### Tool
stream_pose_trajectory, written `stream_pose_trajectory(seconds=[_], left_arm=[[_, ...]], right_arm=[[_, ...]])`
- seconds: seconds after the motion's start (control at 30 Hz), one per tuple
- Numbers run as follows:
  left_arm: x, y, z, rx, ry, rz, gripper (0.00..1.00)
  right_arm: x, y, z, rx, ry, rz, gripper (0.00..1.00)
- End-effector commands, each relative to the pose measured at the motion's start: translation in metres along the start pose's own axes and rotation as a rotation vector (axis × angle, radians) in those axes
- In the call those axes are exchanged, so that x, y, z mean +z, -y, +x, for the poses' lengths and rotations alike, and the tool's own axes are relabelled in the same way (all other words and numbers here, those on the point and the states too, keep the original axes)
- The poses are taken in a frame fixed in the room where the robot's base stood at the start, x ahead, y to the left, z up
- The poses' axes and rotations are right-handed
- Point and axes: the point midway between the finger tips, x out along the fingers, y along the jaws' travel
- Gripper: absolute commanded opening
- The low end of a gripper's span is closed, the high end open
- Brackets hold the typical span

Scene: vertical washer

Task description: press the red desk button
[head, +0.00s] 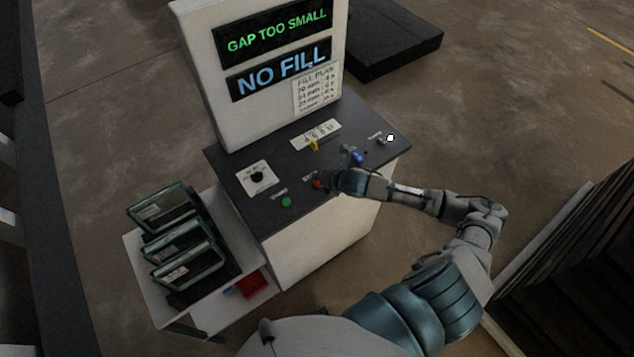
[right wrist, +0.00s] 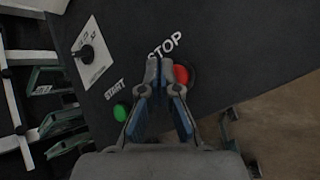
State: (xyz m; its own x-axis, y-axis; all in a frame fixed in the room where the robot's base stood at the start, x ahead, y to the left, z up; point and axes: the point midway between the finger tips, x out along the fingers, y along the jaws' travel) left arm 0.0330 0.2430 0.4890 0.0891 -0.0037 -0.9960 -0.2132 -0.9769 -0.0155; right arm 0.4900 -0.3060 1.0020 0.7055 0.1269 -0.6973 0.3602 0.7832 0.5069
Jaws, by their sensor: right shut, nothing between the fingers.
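The red button (head: 317,184) sits on the dark desk top (head: 330,205) of the machine, by the label STOP. In the right wrist view the red button (right wrist: 181,74) is partly hidden behind my fingertips. My right gripper (head: 326,182) reaches in from the right, with its tips at the red button. In the right wrist view my right gripper (right wrist: 160,72) is shut and empty, its tips overlapping the button's left side. I cannot tell whether they touch it. My left gripper is not in view.
A green START button (head: 286,202) and a black knob (head: 257,177) lie left of the red button. A yellow switch (head: 313,146) and a blue control (head: 357,156) are behind it. Signs read GAP TOO SMALL and NO FILL. A side table (head: 140,262) holds several framed panels.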

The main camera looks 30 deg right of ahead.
Motion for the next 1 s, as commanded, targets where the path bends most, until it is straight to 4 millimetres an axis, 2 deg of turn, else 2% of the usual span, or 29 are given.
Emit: stream_pose_trajectory(seconds=[1.0], left_arm=[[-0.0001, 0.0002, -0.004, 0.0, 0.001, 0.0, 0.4]], right_arm=[[-0.0051, 0.0026, 0.0043, 0.0, 0.0, 0.0, 0.0]])
